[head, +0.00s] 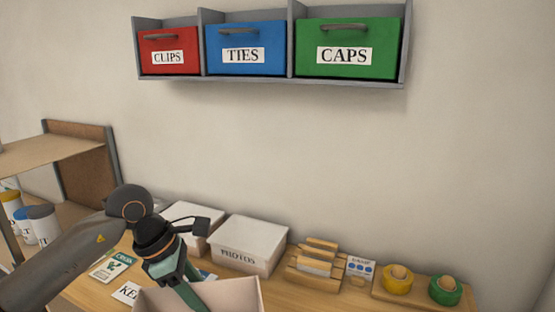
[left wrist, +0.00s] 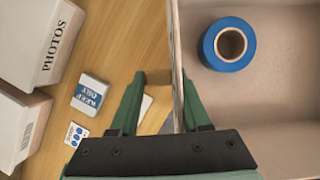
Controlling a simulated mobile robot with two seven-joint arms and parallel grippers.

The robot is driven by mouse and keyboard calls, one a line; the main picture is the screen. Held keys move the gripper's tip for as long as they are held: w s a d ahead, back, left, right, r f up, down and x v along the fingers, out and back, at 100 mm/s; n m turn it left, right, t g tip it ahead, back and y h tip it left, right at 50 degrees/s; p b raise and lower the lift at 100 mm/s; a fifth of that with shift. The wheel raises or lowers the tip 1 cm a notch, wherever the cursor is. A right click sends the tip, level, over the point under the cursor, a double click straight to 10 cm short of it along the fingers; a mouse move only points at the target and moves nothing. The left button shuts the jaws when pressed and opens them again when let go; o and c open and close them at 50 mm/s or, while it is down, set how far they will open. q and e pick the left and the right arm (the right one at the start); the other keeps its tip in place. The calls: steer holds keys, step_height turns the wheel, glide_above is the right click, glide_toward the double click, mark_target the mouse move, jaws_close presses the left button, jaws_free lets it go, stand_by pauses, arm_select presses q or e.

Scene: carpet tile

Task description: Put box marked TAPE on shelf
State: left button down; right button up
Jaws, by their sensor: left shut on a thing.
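My left gripper (head: 187,290) reaches down to an open, pale box (head: 235,294) at the bottom edge of the head view. In the left wrist view the green fingers (left wrist: 160,108) are shut on one upright wall of this box (left wrist: 285,75), one finger on each side. A blue tape roll (left wrist: 228,45) lies inside it. No TAPE label shows on it; its lower part is out of frame. A wooden shelf unit (head: 45,157) stands at the left. A grey wall shelf (head: 270,82) holds CLIPS, TIES and CAPS bins. My right gripper is not in view.
A white PHOTOS box (head: 248,245) and another white box (head: 196,218) stand behind my gripper. A wooden rack (head: 316,262), yellow roll (head: 398,279) and green roll (head: 445,290) are to the right. Cards (head: 112,266) lie left. Several canisters (head: 42,225) stand beneath the shelf unit's board.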

arm_select(q)
steer(key=s+m+g, duration=0.1)
steer(key=m, duration=0.2)
steer(key=s+a+f+m+g+p, duration=0.1)
steer(key=s+m, duration=0.1)
steer(key=m, duration=0.1)
steer(key=s+a+m+g, duration=0.1)
steer(key=s+m, duration=0.1)
steer(key=m, duration=0.1)
steer(key=shift+a+f+g+y, duration=0.25)
steer(key=shift+f+g+y, duration=0.05)
steer(key=shift+f+y, duration=0.1)
steer(key=s+a+m+y, duration=0.1)
steer(key=m, duration=0.2)
steer(key=s+m+g+y+p, duration=0.1)
steer(key=s+m, duration=0.1)
steer(key=m, duration=0.1)
steer(key=s+a+m+y+p, duration=0.1)
steer(key=s+m, duration=0.1)
steer(key=m, duration=0.1)
steer(key=shift+s+a+f+m+g, duration=0.2)
steer(key=shift+a+f+m+g, duration=0.15)
steer(key=shift+f+m+g, duration=0.05)
steer(key=shift+s+a+f+m+y, duration=0.1)
steer(key=shift+s+a+m+y, duration=0.15)
steer(key=shift+s+m+y, duration=0.35)
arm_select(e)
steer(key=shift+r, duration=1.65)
arm_select(q)
steer(key=shift+w, duration=0.2)
